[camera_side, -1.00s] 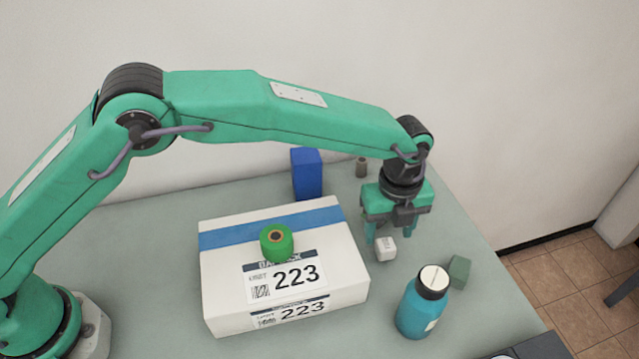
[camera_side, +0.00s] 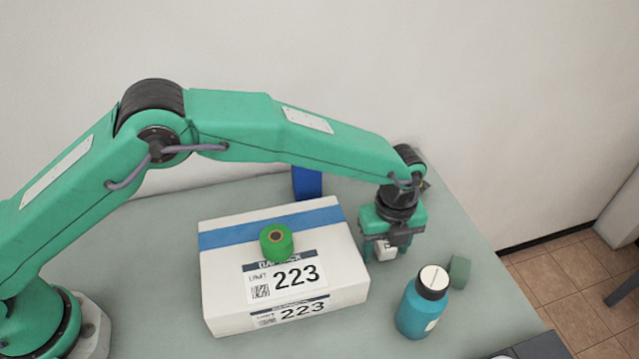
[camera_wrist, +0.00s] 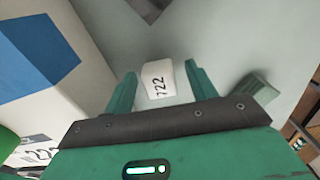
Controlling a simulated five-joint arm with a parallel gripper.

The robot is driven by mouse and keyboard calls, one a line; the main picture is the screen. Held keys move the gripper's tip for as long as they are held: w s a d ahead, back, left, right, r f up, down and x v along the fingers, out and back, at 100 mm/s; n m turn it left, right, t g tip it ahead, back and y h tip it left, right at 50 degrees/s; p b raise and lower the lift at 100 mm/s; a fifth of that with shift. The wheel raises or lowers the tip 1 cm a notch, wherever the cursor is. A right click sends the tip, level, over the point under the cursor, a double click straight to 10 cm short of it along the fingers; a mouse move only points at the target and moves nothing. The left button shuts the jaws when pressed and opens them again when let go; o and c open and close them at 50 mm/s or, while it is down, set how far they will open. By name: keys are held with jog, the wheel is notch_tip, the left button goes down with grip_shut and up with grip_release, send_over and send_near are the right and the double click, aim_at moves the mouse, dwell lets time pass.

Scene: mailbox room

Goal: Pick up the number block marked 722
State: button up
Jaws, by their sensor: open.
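The white number block (camera_wrist: 158,80) shows the black marking 722 in the wrist view. It lies on the table between the two fingers of my gripper (camera_wrist: 161,84). The fingers stand open on either side, with a visible gap to the block. In the side view my gripper (camera_side: 385,252) is low over the table, right of the big white box, and the block (camera_side: 385,251) is partly hidden by it.
A white box (camera_side: 345,270) marked 223 stands close left of my gripper, with a green roll (camera_side: 276,243) on top. A teal bottle (camera_side: 415,312) and a small green block (camera_side: 459,271) stand to the right and front. A blue box (camera_side: 308,184) is behind.

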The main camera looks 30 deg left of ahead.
aim_at(386, 245)
jog(key=c, duration=1)
jog(key=shift+c, duration=0.2)
jog(key=shift+r, duration=5.05)
